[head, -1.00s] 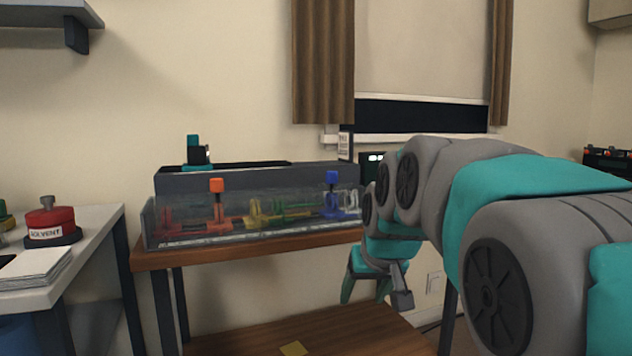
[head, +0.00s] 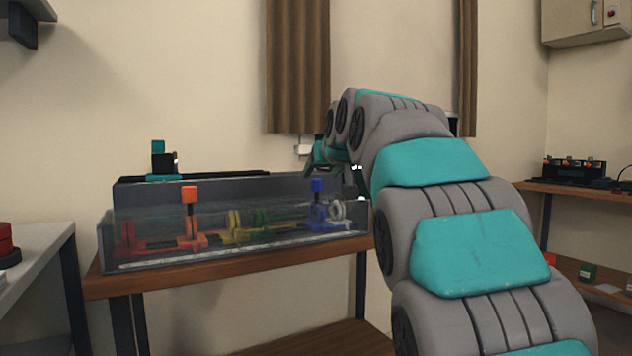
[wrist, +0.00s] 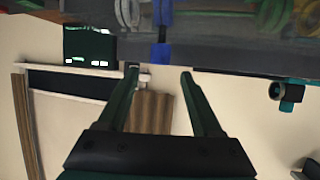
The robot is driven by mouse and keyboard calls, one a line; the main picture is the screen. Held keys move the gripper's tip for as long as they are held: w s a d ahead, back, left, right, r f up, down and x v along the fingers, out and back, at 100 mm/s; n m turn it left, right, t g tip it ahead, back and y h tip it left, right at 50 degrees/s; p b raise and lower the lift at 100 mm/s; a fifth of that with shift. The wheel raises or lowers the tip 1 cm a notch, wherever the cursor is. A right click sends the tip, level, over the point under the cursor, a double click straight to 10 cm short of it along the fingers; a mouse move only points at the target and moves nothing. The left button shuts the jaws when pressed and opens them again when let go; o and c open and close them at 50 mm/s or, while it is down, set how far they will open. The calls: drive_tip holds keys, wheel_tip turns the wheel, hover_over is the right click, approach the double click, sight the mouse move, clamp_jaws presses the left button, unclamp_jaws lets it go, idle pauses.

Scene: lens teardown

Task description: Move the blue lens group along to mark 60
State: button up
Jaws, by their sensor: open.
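The blue lens group (head: 319,212) stands near the right end of a clear-walled case (head: 190,262), with its blue knob (head: 317,186) sticking up above the front wall. In the wrist view the blue knob (wrist: 159,56) shows just past the fingertips, roughly midway between them. My gripper (wrist: 158,72) is open and empty. In the head view it is over the right end of the case, by the blue knob and partly hidden by my arm. A pale strip runs along the case's lower front edge; I cannot read marks on it.
An orange-topped red group (head: 190,220) stands left in the case, with yellow (head: 234,228) and green parts between it and the blue group. A dark block with a teal part (head: 158,162) rises behind. The wooden table (head: 200,278) holds the case. A white table (head: 40,250) stands left.

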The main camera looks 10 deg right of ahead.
sight(317, 179)
drive_tip(key=x, duration=0.6)
drive_tip(key=shift+f, duration=0.15)
clamp_jaws()
idle(0.4)
idle(0.9)
